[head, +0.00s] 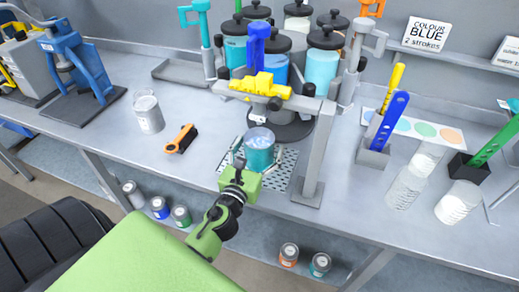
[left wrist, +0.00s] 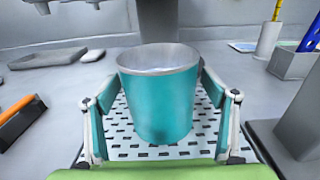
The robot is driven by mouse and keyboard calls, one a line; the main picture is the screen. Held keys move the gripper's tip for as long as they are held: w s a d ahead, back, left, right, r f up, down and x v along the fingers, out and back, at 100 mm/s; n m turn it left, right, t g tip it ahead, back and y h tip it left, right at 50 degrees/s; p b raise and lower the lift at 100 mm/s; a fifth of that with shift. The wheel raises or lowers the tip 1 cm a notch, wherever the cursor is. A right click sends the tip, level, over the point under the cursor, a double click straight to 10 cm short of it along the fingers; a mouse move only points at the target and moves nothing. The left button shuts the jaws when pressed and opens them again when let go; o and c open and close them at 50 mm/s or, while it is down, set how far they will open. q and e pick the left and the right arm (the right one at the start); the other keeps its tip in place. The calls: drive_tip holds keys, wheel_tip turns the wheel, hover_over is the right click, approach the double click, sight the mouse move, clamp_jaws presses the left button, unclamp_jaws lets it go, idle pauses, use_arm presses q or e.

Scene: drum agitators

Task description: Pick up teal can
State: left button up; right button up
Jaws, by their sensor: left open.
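The teal can (head: 259,149) stands upright on a perforated metal grate (head: 278,178) under the dispenser. In the left wrist view the can (left wrist: 158,100) is open at the top, with something pale inside, and the grate (left wrist: 195,152) is beneath it. My left gripper (head: 247,160) reaches in from the front. Its two fingers (left wrist: 160,115) stand open, one on each side of the can. My right gripper is not seen in either view.
The dispenser (head: 262,87) with a yellow valve overhangs the can, and its grey post (head: 319,150) stands to the right. An orange-handled brush (head: 181,139) and a clear beaker (head: 148,113) are left. Blue (head: 390,121) and green (head: 493,142) tools stand right in holders.

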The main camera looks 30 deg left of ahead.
sight(264, 129)
use_arm(q)
drive_tip(key=c, duration=1.6)
drive_tip(key=shift+r, duration=0.1)
drive_tip(key=shift+r, duration=0.1)
drive_tip(key=shift+r+p, duration=0.8)
drive_tip(key=shift+r, duration=0.85)
drive_tip(key=shift+b+v, duration=3.25)
drive_tip(key=shift+v, duration=5.6)
drive_tip(key=shift+d+r, duration=0.1)
